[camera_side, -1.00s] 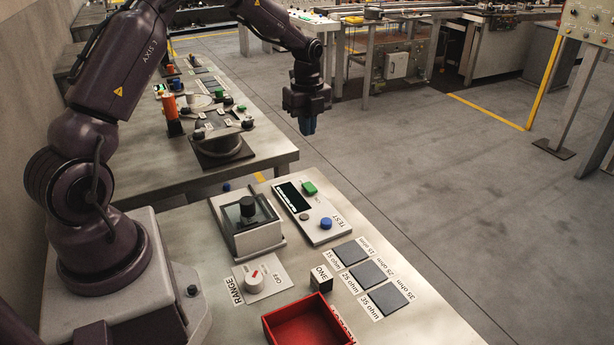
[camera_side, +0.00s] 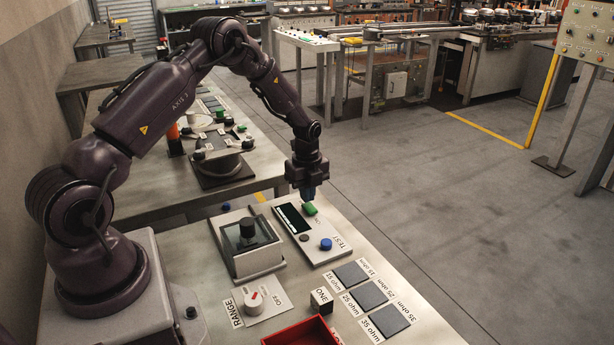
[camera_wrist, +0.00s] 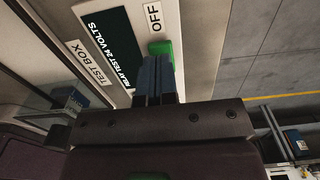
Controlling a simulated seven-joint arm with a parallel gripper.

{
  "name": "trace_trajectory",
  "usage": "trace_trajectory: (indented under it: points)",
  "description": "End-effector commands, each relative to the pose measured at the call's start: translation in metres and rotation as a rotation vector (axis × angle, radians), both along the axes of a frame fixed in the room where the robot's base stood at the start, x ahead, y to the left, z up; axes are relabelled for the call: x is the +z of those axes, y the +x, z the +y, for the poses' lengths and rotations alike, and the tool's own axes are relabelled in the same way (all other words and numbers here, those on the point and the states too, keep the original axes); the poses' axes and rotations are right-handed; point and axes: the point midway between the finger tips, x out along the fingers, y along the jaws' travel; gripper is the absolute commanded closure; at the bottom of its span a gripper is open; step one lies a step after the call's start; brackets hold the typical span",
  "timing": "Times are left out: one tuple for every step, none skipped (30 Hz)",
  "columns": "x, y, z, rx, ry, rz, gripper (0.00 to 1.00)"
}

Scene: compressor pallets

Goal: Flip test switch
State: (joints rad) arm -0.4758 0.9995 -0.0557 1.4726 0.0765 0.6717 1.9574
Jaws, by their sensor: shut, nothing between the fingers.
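The test box (camera_side: 327,251) is a pale panel with a dark display (camera_side: 292,217), a green switch (camera_side: 310,209), a blue button (camera_side: 326,244) and a grey knob. In the wrist view the green switch (camera_wrist: 160,47) sits beside an "OFF" label, and the display (camera_wrist: 112,40) reads "RELAY TEST 24 VOLTS". My gripper (camera_side: 308,198) is shut and empty, pointing down at the green switch. In the wrist view its blue fingertips (camera_wrist: 155,62) overlap the switch's near edge. I cannot tell whether they touch it.
A clear-lidded box (camera_side: 247,240) stands just left of the test box. A range dial (camera_side: 254,301), a small "ONE" block (camera_side: 321,300), a red tray (camera_side: 300,334) and dark ohm pads (camera_side: 370,295) lie nearer. The bench's right edge is close to the test box.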

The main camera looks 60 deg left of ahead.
Motion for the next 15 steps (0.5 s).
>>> trace_trajectory:
  points:
    - [-0.0057, -0.0002, -0.0005, 0.000, -0.001, 0.002, 1.00]
    - [-0.0076, 0.0000, -0.0004, 0.000, -0.001, 0.001, 1.00]
    - [-0.0097, 0.0002, -0.0003, 0.000, 0.000, 0.000, 1.00]
    - [-0.0109, 0.0002, -0.0002, 0.001, 0.000, -0.001, 1.00]
    - [-0.0118, 0.0002, -0.0002, 0.001, 0.000, -0.001, 1.00]
    - [-0.0127, 0.0002, -0.0001, 0.001, 0.000, -0.001, 1.00]
    - [-0.0130, 0.0002, -0.0001, 0.001, 0.000, -0.001, 1.00]
    - [-0.0131, 0.0002, 0.0000, 0.001, 0.000, -0.001, 1.00]
    - [-0.0131, 0.0002, 0.0000, 0.001, 0.000, -0.001, 1.00]
    - [-0.0130, 0.0002, 0.0000, 0.001, 0.000, -0.001, 1.00]
    - [-0.0130, 0.0002, 0.0000, 0.001, 0.000, -0.001, 1.00]
    - [-0.0129, 0.0002, 0.0000, 0.001, 0.000, -0.001, 1.00]
    - [-0.0129, 0.0002, 0.0000, 0.001, 0.000, -0.001, 1.00]
    - [-0.0128, 0.0002, 0.0000, 0.001, 0.000, -0.001, 1.00]
    - [-0.0129, 0.0001, 0.0001, 0.001, -0.001, -0.001, 1.00]
